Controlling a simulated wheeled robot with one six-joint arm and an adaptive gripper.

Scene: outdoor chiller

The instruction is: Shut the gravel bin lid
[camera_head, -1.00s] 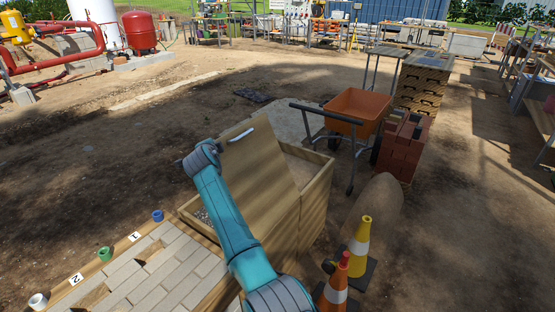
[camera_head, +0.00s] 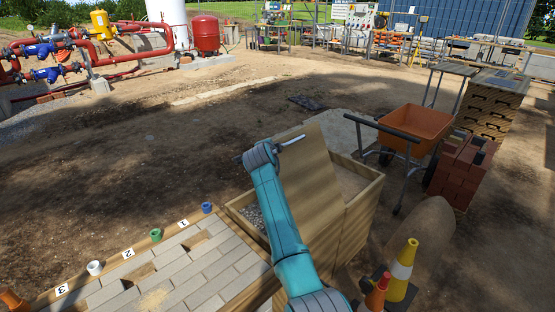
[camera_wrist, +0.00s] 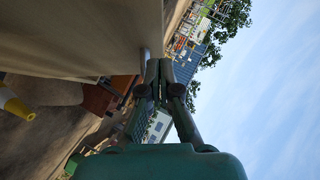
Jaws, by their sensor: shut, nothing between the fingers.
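The gravel bin (camera_head: 242,203) is a wooden box with grey gravel (camera_head: 254,216) showing at its left. Its wooden lid (camera_head: 318,190) stands raised and tilted, with a pale bar handle (camera_head: 291,141) near its upper edge. In the wrist view the lid (camera_wrist: 70,35) fills the upper left and the handle end (camera_wrist: 145,54) shows close beside the fingers. My gripper (camera_wrist: 158,68) is shut and empty, near the lid's handle edge; I cannot tell whether it touches. In the head view the gripper is mostly hidden behind my teal arm, which crosses in front of the lid.
A sand-filled compartment (camera_head: 345,181) adjoins on the right. An orange wheelbarrow (camera_head: 420,128), red bricks (camera_head: 462,170) and traffic cones (camera_head: 402,268) stand to the right. Paving with numbered coloured pipe ends lies at lower left. Bare ground left of the bin is open.

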